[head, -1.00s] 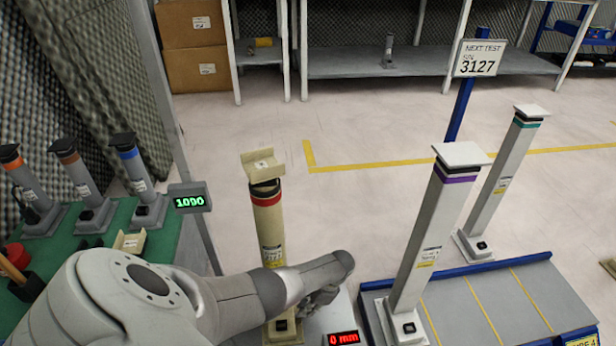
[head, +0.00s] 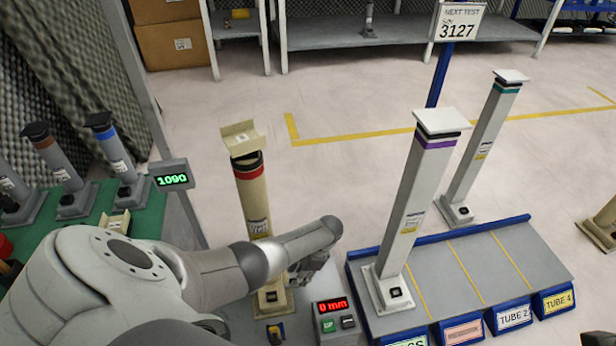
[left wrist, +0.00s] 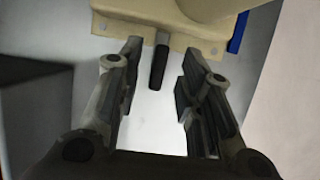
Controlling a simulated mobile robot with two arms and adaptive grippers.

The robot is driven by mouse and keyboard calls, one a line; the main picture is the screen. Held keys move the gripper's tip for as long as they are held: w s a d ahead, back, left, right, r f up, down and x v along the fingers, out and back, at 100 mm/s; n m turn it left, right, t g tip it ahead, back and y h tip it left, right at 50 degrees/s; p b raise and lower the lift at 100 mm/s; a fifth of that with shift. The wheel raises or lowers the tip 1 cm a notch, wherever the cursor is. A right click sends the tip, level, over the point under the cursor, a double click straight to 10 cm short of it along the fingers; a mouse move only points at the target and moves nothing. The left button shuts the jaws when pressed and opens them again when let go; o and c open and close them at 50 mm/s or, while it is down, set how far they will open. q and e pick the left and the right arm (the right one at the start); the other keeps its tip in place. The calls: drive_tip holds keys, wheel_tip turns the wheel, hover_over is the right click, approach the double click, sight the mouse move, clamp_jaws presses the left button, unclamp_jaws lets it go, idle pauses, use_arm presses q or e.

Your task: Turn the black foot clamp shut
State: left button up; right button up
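The beige tube (head: 250,195) with a red band stands upright on its beige foot (head: 283,300), left of centre in the head view. In the left wrist view the black clamp lever (left wrist: 159,66) sticks out from the edge of the beige foot plate (left wrist: 185,40). My left gripper (left wrist: 155,88) is open, with one finger on each side of the lever and clear space on both sides. In the head view my left gripper (head: 312,266) is beside the tube's foot, partly hidden by its own arm.
A control box (head: 334,318) reading 0 mm stands right of the foot. A display (head: 172,180) reads 1090. Several tubes stand on the green bench at left.

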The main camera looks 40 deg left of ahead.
use_arm(q)
drive_tip(key=v, duration=1)
idle(0.3)
